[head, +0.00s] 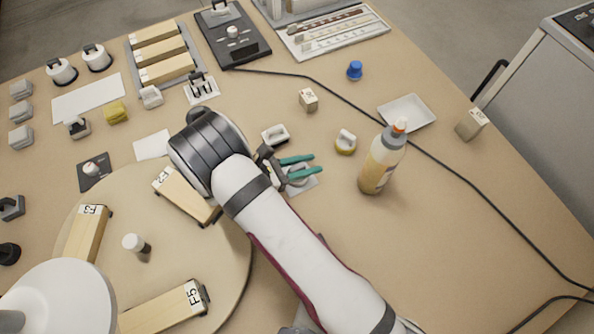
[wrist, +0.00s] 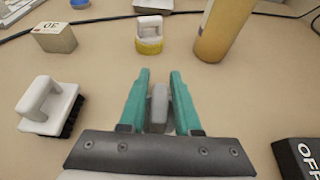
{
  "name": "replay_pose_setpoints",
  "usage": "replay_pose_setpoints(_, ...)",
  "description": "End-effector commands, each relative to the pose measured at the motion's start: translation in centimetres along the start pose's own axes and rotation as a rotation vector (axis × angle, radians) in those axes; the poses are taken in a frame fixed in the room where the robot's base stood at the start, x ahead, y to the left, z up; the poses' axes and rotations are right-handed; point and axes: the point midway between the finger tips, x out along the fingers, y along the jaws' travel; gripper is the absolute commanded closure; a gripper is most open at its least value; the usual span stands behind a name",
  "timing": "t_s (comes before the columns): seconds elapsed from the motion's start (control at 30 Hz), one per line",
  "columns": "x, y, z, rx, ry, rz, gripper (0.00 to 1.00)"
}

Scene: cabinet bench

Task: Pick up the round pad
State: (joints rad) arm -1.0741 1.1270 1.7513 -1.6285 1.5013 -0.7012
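A round yellow pad with a white handle (head: 346,142) stands upright on the bench, left of the bottle. It also shows in the wrist view (wrist: 149,45), ahead of the fingertips and apart from them. My gripper (head: 305,165) has two teal fingers, which also show in the wrist view (wrist: 160,76). They are apart, with a grey upright piece (wrist: 158,105) between them. A narrow gap seems to show beside it. Its lower part is hidden by my gripper, so I cannot tell its full shape.
A tall orange-capped bottle (head: 382,165) stands just right of the pad. A white-handled block with dark bristles (head: 275,135) and a small beige block (head: 308,99) are nearby. A white dish (head: 407,111) and a black cable lie farther right.

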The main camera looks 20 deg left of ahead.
Motion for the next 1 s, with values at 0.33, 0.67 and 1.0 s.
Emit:
replay_pose_setpoints(0.33, 0.0, 0.0, 0.0, 0.001, 0.000, 0.000, 1.00)
replay_pose_setpoints(0.67, -0.5, 0.1, 1.0, 0.004, 0.000, 0.000, 1.00)
replay_pose_setpoints(1.0, -3.4, 0.0, 8.3, 0.004, 0.000, 0.000, 1.00)
